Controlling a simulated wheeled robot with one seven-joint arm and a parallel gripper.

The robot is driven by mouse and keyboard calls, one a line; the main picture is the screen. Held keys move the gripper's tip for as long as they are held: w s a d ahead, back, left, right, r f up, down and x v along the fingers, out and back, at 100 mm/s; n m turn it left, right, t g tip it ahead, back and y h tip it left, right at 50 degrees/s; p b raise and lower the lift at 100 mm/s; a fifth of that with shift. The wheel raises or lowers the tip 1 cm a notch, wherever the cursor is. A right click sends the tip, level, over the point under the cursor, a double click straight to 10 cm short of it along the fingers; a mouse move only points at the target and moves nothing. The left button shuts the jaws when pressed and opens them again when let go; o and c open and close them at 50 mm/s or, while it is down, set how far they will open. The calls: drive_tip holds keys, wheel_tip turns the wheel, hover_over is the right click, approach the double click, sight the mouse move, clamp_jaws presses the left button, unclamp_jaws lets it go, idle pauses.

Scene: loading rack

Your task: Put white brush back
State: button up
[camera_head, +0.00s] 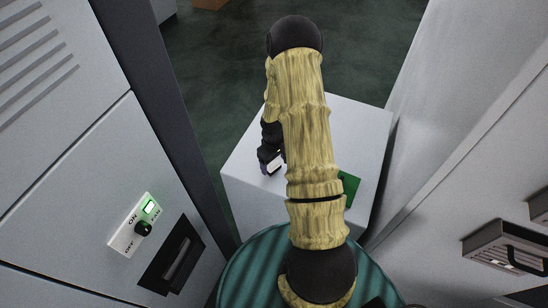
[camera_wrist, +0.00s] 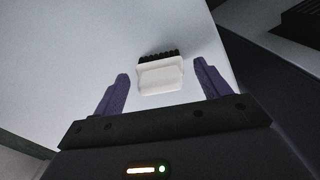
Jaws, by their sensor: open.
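The white brush (camera_wrist: 160,80) has a white handle and a row of black bristles. In the wrist view it lies on a pale surface, bristles pointing to the top of the picture. My gripper (camera_wrist: 161,68) is open, with one purple finger to the left and one to the right of the brush; there are visible gaps on both sides. I cannot tell its height above the surface. In the head view my gripper (camera_head: 266,167) is over the left part of a white box (camera_head: 245,190), with a small white piece showing beside it, probably the brush. My arm hides much of the box.
A green item (camera_head: 348,188) is partly visible on the box, behind my arm. A grey cabinet with an ON/OFF switch panel (camera_head: 135,225) stands left. A grey wall or cabinet (camera_head: 450,130) with a handled fixture (camera_head: 505,248) stands right. Dark floor (camera_head: 370,50) is open beyond the box.

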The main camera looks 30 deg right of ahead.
wheel_tip(320, 180, up, 12)
drive_tip(key=b, duration=0.3)
drive_tip(key=shift+r+b, duration=0.15)
drive_tip(key=shift+b, duration=0.2)
idle(0.5)
drive_tip(key=s+a+r+m+t, duration=0.2)
drive_tip(key=s+a+r+m, duration=0.1)
drive_tip(key=s+a+r, duration=0.7)
drive_tip(key=s+a, duration=0.2)
drive_tip(key=a, duration=0.1)
drive_tip(key=shift+s+a+r+t, duration=0.2)
drive_tip(key=shift+a+r+t, duration=0.05)
drive_tip(key=shift+a+t, duration=0.05)
drive_tip(key=b+x, duration=0.2)
drive_tip(key=b, duration=0.1)
drive_tip(key=shift+s+f, duration=0.15)
drive_tip(key=shift+f, duration=0.35)
drive_tip(key=shift+c, duration=0.3)
